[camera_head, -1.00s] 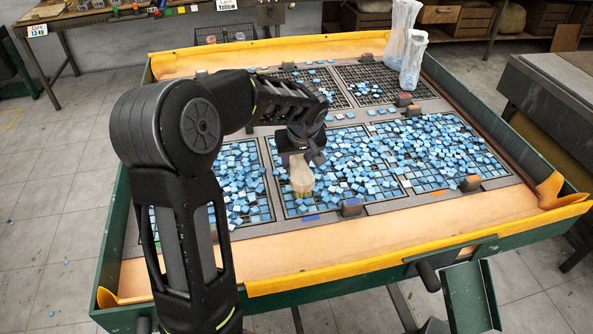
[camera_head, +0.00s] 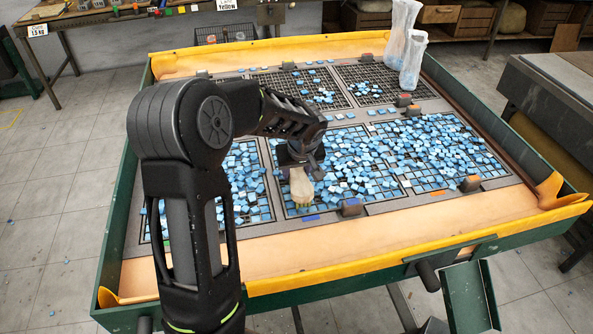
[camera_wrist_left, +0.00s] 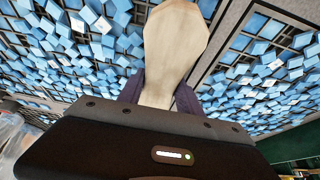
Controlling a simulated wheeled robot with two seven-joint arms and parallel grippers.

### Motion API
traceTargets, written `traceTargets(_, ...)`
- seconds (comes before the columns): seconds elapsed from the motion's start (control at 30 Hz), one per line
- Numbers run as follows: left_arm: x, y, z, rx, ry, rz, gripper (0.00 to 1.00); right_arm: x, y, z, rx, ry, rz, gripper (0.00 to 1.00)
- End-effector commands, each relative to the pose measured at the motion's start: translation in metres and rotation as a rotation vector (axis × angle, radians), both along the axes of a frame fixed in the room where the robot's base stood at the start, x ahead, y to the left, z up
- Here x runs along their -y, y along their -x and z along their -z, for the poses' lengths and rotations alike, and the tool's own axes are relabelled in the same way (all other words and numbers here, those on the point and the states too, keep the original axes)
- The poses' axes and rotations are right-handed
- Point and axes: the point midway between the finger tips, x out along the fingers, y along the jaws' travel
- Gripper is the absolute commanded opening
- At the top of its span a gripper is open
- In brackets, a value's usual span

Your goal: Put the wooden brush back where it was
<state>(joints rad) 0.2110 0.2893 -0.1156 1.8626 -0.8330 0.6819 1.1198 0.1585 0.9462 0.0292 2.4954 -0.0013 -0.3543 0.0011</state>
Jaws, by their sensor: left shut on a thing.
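My left gripper (camera_head: 297,172) is shut on the wooden brush (camera_head: 301,187) above the near middle grid of the table. The brush is pale wood, and yellowish bristles show at its lower end in the head view. In the left wrist view the brush (camera_wrist_left: 174,45) stands out from between the dark fingers, its wide end away from the gripper body. Whether the bristles touch the tiles is hard to tell. My right gripper is in neither view.
Loose blue tiles (camera_head: 430,141) cover the near grids. A green-sided table (camera_head: 340,286) with a yellow rim carries them. Two clear bags (camera_head: 412,60) stand at its far right corner. Dark blocks (camera_head: 351,207) sit along the grid frame. The tan front strip (camera_head: 300,245) is clear.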

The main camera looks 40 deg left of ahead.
Motion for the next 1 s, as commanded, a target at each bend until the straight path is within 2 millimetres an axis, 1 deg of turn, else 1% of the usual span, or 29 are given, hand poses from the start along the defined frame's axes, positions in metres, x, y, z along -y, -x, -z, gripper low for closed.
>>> traceTargets(0.07,0.0,0.0,0.003,0.001,0.0,0.0,0.0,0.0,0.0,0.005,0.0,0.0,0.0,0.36)
traceTargets(0.1,0.0,0.0,0.002,0.0,0.0,0.0,0.45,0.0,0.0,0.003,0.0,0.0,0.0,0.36)
traceTargets(0.33,0.0,0.0,0.002,0.0,0.0,0.0,0.63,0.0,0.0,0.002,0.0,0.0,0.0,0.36)
traceTargets(0.57,0.0,0.0,0.001,0.0,0.0,0.0,0.63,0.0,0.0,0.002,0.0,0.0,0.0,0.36)
traceTargets(0.7,0.0,0.0,-0.003,0.0,0.0,0.0,0.63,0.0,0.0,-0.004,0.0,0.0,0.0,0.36)
traceTargets(0.77,0.002,0.001,-0.006,0.002,-0.001,0.0,0.63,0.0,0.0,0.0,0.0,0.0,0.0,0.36)
traceTargets(0.87,0.005,0.004,-0.018,0.004,-0.001,0.0,0.63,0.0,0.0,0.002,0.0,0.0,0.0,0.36)
traceTargets(1.0,0.014,0.01,-0.043,0.005,-0.001,0.002,0.63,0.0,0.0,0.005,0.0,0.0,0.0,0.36)
